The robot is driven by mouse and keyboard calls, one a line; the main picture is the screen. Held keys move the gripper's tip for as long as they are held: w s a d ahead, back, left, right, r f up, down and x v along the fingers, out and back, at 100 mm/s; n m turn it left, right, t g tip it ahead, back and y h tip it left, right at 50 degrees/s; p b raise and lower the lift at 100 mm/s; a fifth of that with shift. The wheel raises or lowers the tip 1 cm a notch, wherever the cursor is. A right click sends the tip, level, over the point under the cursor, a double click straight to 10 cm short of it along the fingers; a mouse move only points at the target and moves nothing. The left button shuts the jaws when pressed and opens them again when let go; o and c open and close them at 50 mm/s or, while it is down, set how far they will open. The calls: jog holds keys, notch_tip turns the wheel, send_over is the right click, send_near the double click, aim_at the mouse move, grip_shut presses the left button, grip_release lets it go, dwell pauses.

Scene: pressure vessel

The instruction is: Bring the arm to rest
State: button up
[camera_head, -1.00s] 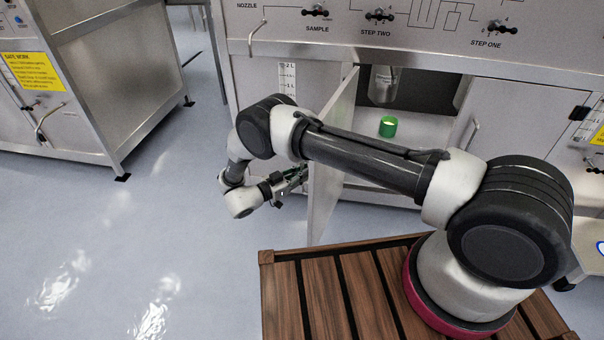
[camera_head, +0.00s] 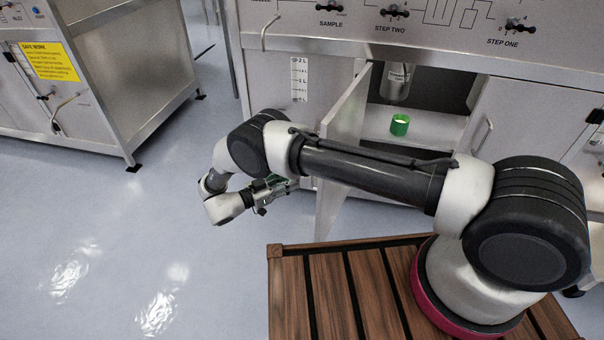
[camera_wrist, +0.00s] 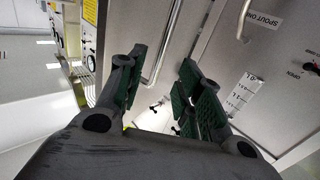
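My gripper (camera_head: 280,187) is at the end of my bent arm, left of the open cabinet door (camera_head: 341,150) in the head view. In the wrist view my gripper (camera_wrist: 163,82) shows two green-padded fingers standing apart with nothing between them. A small green cup (camera_head: 400,125) with a pale top stands upright on the cabinet floor, well apart from my gripper.
A metal vessel (camera_head: 397,82) hangs above the green cup inside the cabinet. A steel unit with a yellow sign (camera_head: 48,62) stands at the left. The blue-grey floor (camera_head: 150,230) between it and my arm is clear.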

jog(key=shift+v, duration=1.25)
